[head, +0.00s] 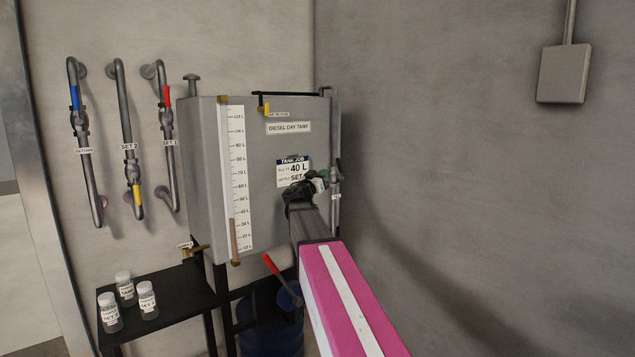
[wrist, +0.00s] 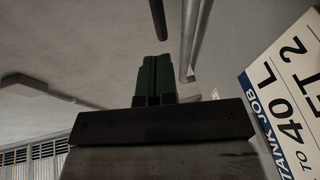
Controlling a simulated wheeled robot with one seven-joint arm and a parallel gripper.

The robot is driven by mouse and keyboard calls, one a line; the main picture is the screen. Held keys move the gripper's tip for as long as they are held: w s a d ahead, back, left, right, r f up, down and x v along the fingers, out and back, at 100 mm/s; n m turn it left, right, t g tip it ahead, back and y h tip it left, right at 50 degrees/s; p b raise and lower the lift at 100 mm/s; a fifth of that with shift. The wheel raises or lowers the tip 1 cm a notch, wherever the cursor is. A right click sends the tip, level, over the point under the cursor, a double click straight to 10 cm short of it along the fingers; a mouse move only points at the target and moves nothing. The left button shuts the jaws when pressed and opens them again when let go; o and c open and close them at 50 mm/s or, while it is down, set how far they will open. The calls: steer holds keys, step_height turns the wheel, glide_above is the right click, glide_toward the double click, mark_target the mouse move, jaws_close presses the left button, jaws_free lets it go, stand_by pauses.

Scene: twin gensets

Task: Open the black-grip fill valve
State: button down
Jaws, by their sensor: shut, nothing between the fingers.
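The grey diesel day tank (head: 205,170) stands against the wall in the head view. A grey pipe (head: 335,120) runs down its right side, with a small label low on it. A small dark part on this pipe (head: 339,168) looks like the black-grip fill valve; its lever position is hard to tell. My gripper (head: 322,180), with green fingers, is beside the pipe in front of the tank's right edge. The fingers are shut and empty in the wrist view (wrist: 153,78). There, a dark bar (wrist: 158,18) shows beyond the fingertips, beside grey pipes (wrist: 190,40). Contact cannot be told.
A job sign (head: 293,170) reads 40 L. Three wall pipes (head: 125,140) carry blue, yellow and red grips. A black stand (head: 180,300) holds three jars. A red lever (head: 272,265) rises by a blue drum (head: 270,325).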

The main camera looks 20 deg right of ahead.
mark_target(339, 163)
steer(key=x, duration=0.6)
steer(key=shift+w+d+r, duration=0.1)
steer(key=shift+w+d, duration=0.15)
steer(key=shift+d, duration=0.1)
steer(key=shift+w+d+r, duration=0.3)
steer(key=shift+d+r, duration=0.35)
steer(key=shift+d, duration=0.25)
